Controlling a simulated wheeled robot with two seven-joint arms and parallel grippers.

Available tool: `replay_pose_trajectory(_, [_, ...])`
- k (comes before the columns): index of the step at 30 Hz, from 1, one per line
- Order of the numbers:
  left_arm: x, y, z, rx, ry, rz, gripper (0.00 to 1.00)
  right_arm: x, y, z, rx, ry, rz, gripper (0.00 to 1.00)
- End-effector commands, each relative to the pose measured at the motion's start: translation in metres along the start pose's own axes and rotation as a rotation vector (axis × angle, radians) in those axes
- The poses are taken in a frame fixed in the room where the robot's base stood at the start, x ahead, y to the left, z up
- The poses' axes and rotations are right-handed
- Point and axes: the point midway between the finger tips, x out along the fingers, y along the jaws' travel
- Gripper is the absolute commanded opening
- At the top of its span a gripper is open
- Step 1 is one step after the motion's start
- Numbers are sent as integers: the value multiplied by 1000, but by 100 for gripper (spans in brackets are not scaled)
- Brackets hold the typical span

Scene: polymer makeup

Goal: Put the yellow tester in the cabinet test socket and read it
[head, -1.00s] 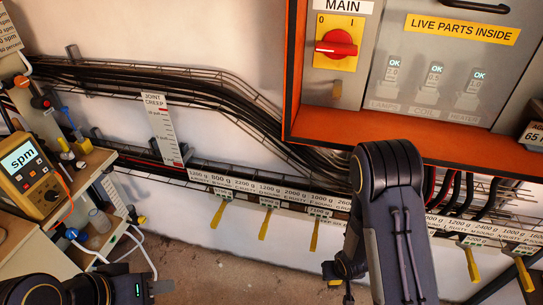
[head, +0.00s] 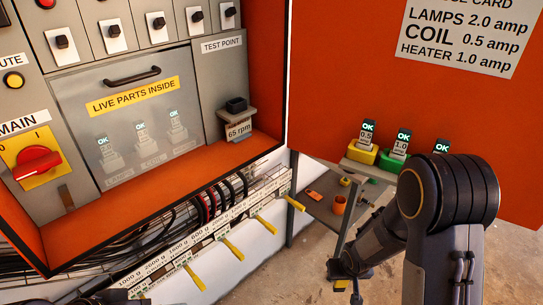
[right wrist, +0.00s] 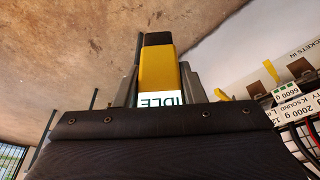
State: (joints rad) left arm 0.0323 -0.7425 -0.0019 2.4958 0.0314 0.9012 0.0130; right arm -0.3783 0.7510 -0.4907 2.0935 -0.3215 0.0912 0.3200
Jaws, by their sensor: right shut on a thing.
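My right gripper (right wrist: 160,84) is shut on the yellow tester (right wrist: 159,66), whose small screen reads IDLE in the right wrist view. The tester has a dark end pointing away from the gripper. In the head view my right gripper (head: 350,272) hangs low, in front of the grey wall and floor, to the right of and below the cabinet. The orange cabinet (head: 190,185) stands open at left. Under its TEST POINT label is a dark socket (head: 236,104) on a small shelf, with a 65 rpm tag. My left gripper's jaws are out of view.
The open orange door (head: 345,70) carries a fuse card (head: 462,35) and a rack with OK-marked fuses (head: 400,143). A clear LIVE PARTS INSIDE cover (head: 140,130) and red MAIN switch (head: 37,163) are in the cabinet. Yellow tags (head: 232,250) hang below it. A low shelf (head: 325,212) stands behind.

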Motion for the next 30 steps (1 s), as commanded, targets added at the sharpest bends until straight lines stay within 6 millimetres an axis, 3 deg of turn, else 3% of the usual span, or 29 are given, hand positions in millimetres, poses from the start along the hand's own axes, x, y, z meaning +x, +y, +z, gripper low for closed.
replay_pose_trajectory(1, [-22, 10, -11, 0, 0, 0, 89, -39, -1, -15, 0, 9, -4, 12])
replay_pose_trajectory(3, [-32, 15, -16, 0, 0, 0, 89, -65, 0, -24, 0, 6, -5, 12])
replay_pose_trajectory(6, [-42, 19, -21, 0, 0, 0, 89, -90, 1, -32, -1, 2, -6, 12])
replay_pose_trajectory(9, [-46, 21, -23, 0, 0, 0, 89, -103, 1, -35, -1, -1, -7, 12])
replay_pose_trajectory(20, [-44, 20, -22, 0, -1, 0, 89, -103, 2, -35, -1, -3, -6, 12])
replay_pose_trajectory(30, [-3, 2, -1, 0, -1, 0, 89, -56, 2, -22, -1, -3, -6, 12])
